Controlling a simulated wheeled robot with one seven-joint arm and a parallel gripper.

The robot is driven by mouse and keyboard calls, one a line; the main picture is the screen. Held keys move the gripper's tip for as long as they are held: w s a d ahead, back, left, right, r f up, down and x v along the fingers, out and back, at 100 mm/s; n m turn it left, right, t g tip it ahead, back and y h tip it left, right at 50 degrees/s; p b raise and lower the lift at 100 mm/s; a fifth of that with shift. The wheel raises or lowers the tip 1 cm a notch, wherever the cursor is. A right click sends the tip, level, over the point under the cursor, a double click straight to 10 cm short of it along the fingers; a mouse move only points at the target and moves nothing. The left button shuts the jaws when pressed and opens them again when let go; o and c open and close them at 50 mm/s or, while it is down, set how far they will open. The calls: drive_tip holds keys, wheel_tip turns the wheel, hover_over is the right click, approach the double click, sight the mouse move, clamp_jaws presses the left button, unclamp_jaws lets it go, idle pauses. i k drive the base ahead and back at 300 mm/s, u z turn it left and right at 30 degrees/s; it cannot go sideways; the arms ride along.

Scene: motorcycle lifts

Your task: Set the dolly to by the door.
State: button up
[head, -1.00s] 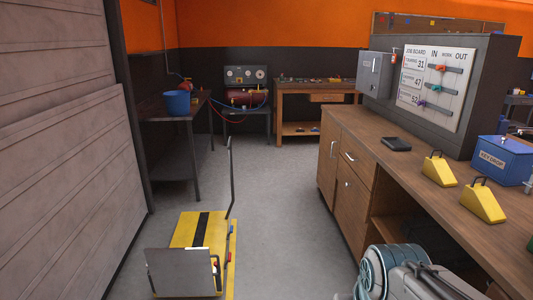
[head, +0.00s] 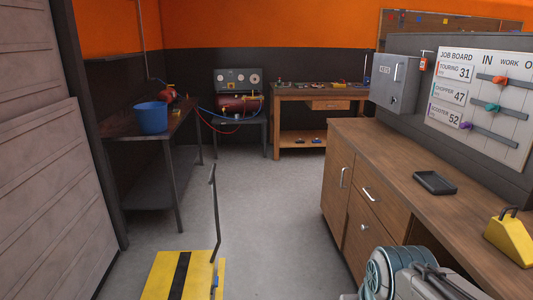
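A low yellow platform with a black stripe, which looks like the dolly (head: 180,276), stands on the floor at the bottom of the head view, left of centre. A thin dark upright handle (head: 214,215) rises at its right far side. Its near part is cut off by the frame edge. A large grey ribbed panel (head: 45,190), possibly the door, fills the left side, with a strip of floor between it and the dolly. Part of my arm shows at the bottom right, but my gripper's fingers are out of view.
A dark table with a blue bucket (head: 153,118) stands at the back left. A wooden workbench (head: 310,98) and a red compressor (head: 237,104) are at the back wall. A long wooden counter (head: 375,150) runs along the right. The grey floor between (head: 270,215) is clear.

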sight(175, 275)
drive_tip(key=u, duration=0.05)
drive_tip(key=i, duration=1.55)
drive_tip(key=u, duration=0.25)
drive_tip(key=i, duration=1.45)
drive_tip(key=u, duration=0.1)
